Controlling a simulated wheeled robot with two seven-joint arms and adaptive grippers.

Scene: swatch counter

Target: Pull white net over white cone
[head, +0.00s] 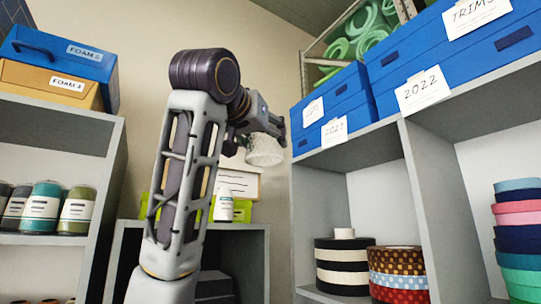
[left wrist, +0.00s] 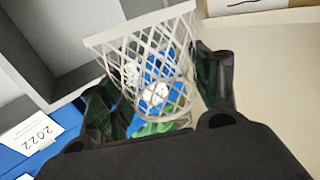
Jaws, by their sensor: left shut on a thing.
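The white net (head: 264,152) is an open-mesh sleeve with a solid rim, hanging at my left gripper (head: 246,140) in the head view. In the left wrist view the net (left wrist: 146,46) sits between the two dark fingers of my left gripper (left wrist: 158,92), which is shut on it. The white cone (head: 224,207), with a small dark-printed label, stands upright on the low shelf top, below and left of the net and apart from it. White, blue and green patches show through the mesh; I cannot tell what they are. My right gripper is out of view.
A lime-green bin (head: 246,212) and a white card (head: 238,183) are behind the cone. A grey shelf unit (head: 427,165) with blue boxes (head: 330,108) and ribbon rolls (head: 397,270) stands right. Another shelf with jars (head: 41,207) stands left.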

